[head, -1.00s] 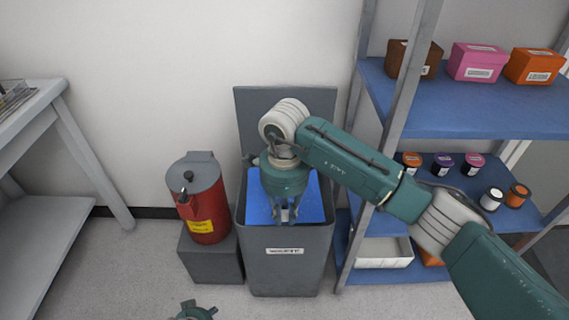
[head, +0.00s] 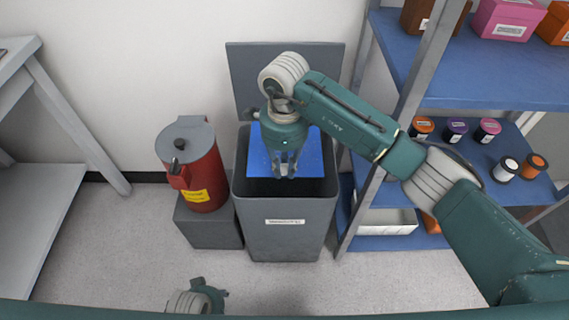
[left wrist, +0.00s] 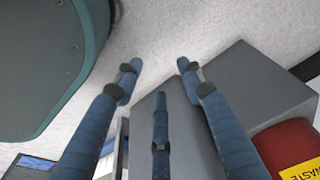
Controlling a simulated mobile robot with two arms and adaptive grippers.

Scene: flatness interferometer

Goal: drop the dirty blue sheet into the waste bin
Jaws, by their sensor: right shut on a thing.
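The blue sheet (head: 314,160) is in the open mouth of the grey waste bin (head: 285,238), with grey walls around it in the head view. My right gripper (head: 285,172) points down over the bin, shut on the sheet, and covers part of it. The sheet's lower edge is near the bin's front rim in the picture; how deep it hangs is hard to tell. My left gripper (left wrist: 158,75) is open and empty in the left wrist view, fingers spread above the floor. Only part of its arm end shows at the head view's bottom edge.
A red can (head: 205,180) with a yellow label stands on a grey block (head: 210,228) left of the bin. The bin's raised lid (head: 245,75) is behind it. A blue shelf unit (head: 470,85) with boxes and jars stands right. A grey table (head: 25,55) is left.

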